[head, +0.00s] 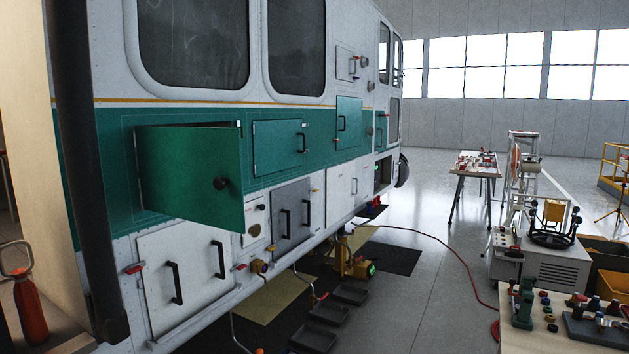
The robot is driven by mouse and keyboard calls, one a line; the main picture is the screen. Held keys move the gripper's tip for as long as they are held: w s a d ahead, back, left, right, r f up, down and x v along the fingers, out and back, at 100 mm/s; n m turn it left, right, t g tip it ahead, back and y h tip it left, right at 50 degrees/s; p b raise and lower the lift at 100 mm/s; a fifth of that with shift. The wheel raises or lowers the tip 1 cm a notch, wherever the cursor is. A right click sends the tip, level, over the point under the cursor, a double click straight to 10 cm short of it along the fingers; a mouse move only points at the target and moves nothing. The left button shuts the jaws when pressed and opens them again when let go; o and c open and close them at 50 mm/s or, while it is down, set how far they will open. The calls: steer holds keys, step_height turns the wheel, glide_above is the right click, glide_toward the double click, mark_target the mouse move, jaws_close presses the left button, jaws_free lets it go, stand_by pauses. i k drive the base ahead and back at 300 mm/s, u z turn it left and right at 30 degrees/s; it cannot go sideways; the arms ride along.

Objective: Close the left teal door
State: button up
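The left teal door (185,175) is on the side of the white and teal vehicle body, left of centre in the head view. It stands partly open, its right edge swung out from the body and its left edge against it. A dark round knob (221,183) is near its free edge. A thin dark gap shows above the door; the compartment behind it is mostly hidden. My gripper does not show in this view.
A closed teal door (279,145) with a dark handle sits just to the right. Grey trays (313,340) and a red hose (450,262) lie on the floor. A tool-covered bench (540,340) stands at lower right. Open floor (420,285) lies between bench and vehicle.

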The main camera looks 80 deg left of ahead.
mark_target(195, 174)
steer(key=u, duration=0.05)
steer(key=i, duration=0.15)
steer(key=u, duration=3.5)
